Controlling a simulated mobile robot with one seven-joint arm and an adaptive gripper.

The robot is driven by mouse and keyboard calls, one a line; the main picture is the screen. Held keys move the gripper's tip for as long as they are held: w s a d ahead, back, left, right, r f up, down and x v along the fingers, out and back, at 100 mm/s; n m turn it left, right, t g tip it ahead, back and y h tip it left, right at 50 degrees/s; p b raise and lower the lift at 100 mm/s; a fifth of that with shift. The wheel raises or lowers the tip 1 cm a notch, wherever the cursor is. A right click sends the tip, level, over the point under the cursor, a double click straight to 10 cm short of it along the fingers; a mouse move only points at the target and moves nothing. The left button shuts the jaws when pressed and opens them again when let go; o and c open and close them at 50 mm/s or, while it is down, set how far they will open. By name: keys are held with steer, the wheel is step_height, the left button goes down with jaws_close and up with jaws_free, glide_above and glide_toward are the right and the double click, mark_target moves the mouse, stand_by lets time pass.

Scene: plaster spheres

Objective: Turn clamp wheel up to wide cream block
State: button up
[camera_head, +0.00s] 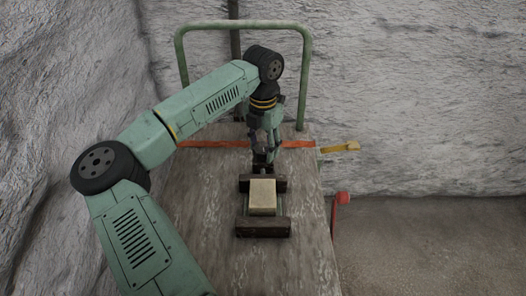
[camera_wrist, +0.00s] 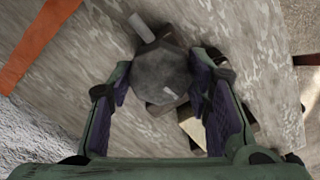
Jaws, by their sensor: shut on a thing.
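The wide cream block (camera_head: 262,196) sits between two dark brown jaws of the clamp (camera_head: 262,228) on the table. A gap shows between the block and the near jaw. Part of the block (camera_wrist: 192,127) also shows behind the wheel in the wrist view. The clamp wheel (camera_wrist: 160,76) is a round grey knob with a short pale peg at upper left. My gripper (camera_head: 265,152) reaches down at the clamp's far end. In the wrist view my gripper (camera_wrist: 162,82) has one dark-padded finger on each side of the wheel, shut on it. Contact between block and far jaw is unclear.
The clamp stands on a worn wooden table (camera_head: 200,235) with a green rail (camera_head: 180,62) at its far end. An orange strip (camera_head: 213,144) crosses the table, and a yellow piece (camera_head: 340,147) sticks out right. A red part (camera_head: 342,198) is at the right edge.

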mark_target(263, 146)
steer(key=m+b, duration=0.1)
steer(key=m, duration=0.4)
steer(key=shift+m+b, duration=0.3)
steer(key=shift+b, duration=0.05)
steer(key=m, duration=1.2)
steer(key=shift+m, duration=0.3)
steer(key=m, duration=0.5)
steer(key=shift+m, duration=0.3)
stand_by(0.4)
steer(key=o, duration=1.2)
steer(key=shift+r, duration=0.1)
step_height(263, 146, up, 12)
steer(key=shift+f, duration=0.1)
